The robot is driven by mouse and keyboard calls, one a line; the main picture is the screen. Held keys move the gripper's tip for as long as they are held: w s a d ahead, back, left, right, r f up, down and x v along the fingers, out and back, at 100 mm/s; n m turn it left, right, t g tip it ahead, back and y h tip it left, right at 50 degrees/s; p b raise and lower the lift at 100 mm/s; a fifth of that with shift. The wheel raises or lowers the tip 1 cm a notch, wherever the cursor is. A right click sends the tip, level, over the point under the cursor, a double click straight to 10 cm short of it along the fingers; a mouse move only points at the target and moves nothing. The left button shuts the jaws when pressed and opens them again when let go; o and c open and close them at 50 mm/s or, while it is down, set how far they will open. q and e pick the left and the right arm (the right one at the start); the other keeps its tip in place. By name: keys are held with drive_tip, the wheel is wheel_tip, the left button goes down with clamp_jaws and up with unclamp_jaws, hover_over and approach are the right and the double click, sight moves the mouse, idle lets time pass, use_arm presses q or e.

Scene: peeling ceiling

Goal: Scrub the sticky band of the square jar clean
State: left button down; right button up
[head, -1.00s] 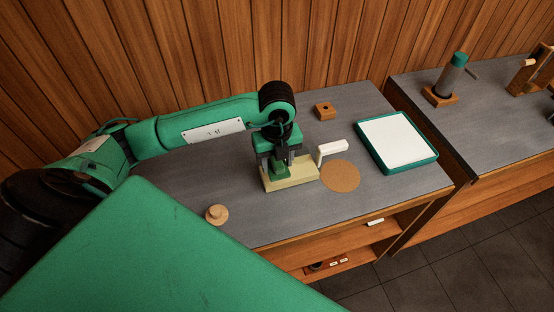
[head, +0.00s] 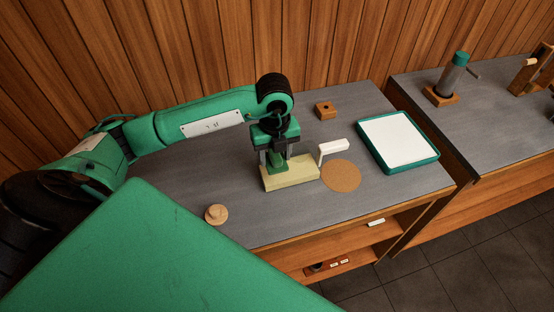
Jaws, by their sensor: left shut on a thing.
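My left gripper (head: 277,157) is shut on a small green piece (head: 277,162), low against a pale yellow block (head: 293,176) on the grey table. The gripper hides part of the block, and I cannot tell whether the green piece touches it. A white angled piece (head: 333,146) stands just right of the block, beside a round cork mat (head: 342,176). No jar with a sticky band can be made out clearly. My right gripper is not in view.
A teal tray with a white surface (head: 432,155) lies at the table's right. A second table (head: 500,110) holds a teal-topped cylinder (head: 453,73).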

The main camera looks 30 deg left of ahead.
use_arm(q)
drive_tip(key=shift+w+a, duration=0.35)
drive_tip(key=shift+a, duration=0.15)
drive_tip(key=shift+w+a+f+b, duration=0.1)
drive_tip(key=shift+w+a+b, duration=0.3)
drive_tip(key=shift+a, duration=0.05)
drive_tip(key=shift+w+a+b, duration=0.3)
drive_tip(key=shift+w+a, duration=0.35)
drive_tip(key=shift+a, duration=0.1)
drive_tip(key=shift+s+d, duration=1)
drive_tip(key=shift+d, duration=0.25)
drive_tip(key=shift+s, duration=0.1)
